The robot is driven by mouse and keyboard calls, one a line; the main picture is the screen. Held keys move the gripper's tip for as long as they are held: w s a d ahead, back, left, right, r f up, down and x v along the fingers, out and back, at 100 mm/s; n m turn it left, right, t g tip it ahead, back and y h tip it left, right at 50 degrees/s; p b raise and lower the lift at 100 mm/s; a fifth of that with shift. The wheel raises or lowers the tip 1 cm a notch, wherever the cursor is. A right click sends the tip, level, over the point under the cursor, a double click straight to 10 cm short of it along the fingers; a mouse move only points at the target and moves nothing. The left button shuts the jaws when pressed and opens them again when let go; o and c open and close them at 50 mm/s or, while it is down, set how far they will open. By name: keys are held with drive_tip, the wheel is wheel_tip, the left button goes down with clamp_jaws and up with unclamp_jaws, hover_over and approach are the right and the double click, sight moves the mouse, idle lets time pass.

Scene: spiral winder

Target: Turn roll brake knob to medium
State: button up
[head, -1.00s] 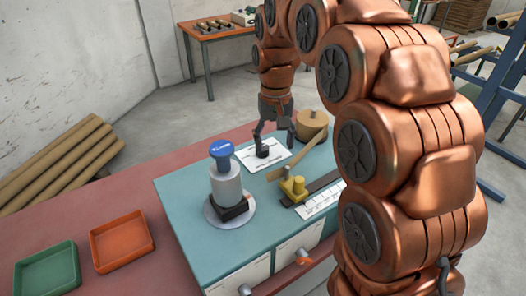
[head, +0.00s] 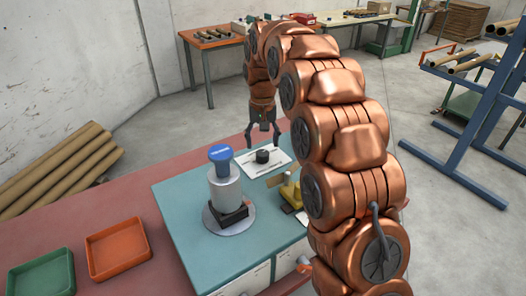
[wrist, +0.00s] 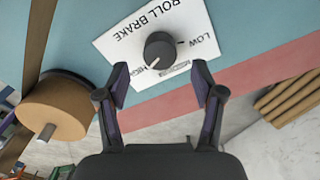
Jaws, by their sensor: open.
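The roll brake knob (head: 262,156) is a round dark knob on a white label card (head: 277,165) on the teal machine top. In the wrist view the knob (wrist: 160,50) lies in front of the fingertips, with LOW at its right and HIGH at its lower left. A pale pointer line on it slants to the lower left, toward HIGH. A small framed label below right is too small to read. My gripper (head: 263,136) is open and empty, above and beyond the knob. In the wrist view the spread fingers of my gripper (wrist: 160,84) do not visibly touch the knob.
A grey cylinder with a blue cap (head: 220,153) stands left of the card. A yellow block (head: 291,192) is at the right, partly behind my arm. A brown roll (wrist: 55,108) shows left of the fingers in the wrist view. Trays (head: 118,249) lie front left.

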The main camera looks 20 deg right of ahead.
sight(262, 152)
drive_tip(key=shift+f+p, duration=0.65)
drive_tip(key=shift+f, duration=1.8)
drive_tip(key=shift+c, duration=0.4)
drive_tip(key=c, duration=1)
drive_tip(key=shift+c, duration=0.2)
